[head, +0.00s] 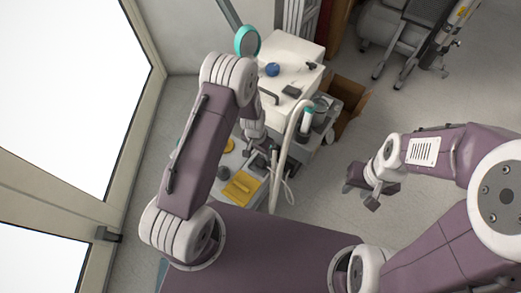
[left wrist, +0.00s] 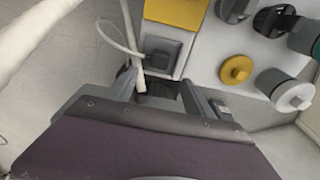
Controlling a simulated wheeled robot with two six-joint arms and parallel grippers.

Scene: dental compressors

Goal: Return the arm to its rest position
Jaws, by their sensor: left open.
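My left arm rises from the lower left in the head view and bends down over the equipment. Its gripper (head: 262,160) is partly hidden there by the arm and a pale hose. In the left wrist view the left gripper (left wrist: 160,98) has its two fingers apart, with nothing held between them. The grey unit's edge with a dark square piece (left wrist: 162,50) lies just beyond the fingers. My right gripper (head: 362,190) hangs over bare floor at the right, fingers apart and empty.
A pale hose (head: 287,140) loops close beside that gripper. A white cabinet (head: 290,50) and an open cardboard box (head: 350,105) stand behind.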

